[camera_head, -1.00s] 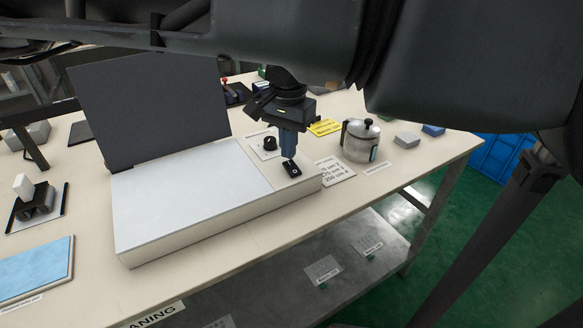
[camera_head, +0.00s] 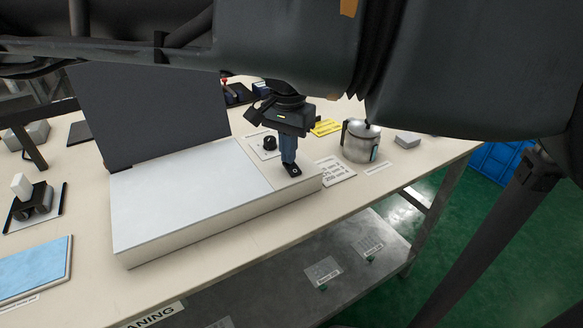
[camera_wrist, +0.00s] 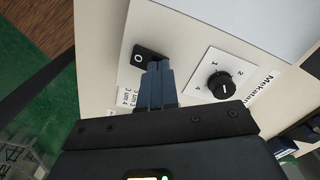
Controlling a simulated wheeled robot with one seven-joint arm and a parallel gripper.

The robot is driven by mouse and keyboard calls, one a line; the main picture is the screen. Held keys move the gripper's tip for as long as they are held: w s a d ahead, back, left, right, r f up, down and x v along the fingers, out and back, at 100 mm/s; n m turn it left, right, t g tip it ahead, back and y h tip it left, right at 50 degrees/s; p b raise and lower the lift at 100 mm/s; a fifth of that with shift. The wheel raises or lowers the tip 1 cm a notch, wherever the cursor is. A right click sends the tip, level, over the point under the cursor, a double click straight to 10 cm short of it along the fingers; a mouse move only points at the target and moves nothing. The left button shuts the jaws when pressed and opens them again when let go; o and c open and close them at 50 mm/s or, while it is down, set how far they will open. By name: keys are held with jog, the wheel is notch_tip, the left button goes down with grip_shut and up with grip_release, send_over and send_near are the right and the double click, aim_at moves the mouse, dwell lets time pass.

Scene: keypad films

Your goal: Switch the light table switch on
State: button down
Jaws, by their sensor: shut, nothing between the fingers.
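The light table (camera_head: 180,196) is a white low box with a dark upright panel (camera_head: 148,108) behind it. Its black rocker switch (camera_head: 293,171) sits on the right end of the box top, and it also shows in the wrist view (camera_wrist: 139,57) with an "O" mark on one end. My gripper (camera_head: 289,163) is shut and empty, pointing down with its blue fingertips at the switch. In the wrist view the fingertips (camera_wrist: 158,66) cover one end of the switch. I cannot tell whether they touch it.
A black numbered dial (camera_wrist: 221,85) is beside the switch, also visible in the head view (camera_head: 269,143). A metal pot (camera_head: 360,141) stands right of the box. A printed label plate (camera_head: 335,170) lies near the box's right end. My arm spans the top of the head view.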

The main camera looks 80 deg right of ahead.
jog(key=shift+f, duration=0.35)
jog(key=shift+r, duration=0.1)
notch_tip(320, 180, up, 7)
jog(key=p, duration=0.6)
jog(key=shift+p, duration=0.4)
dwell(0.4)
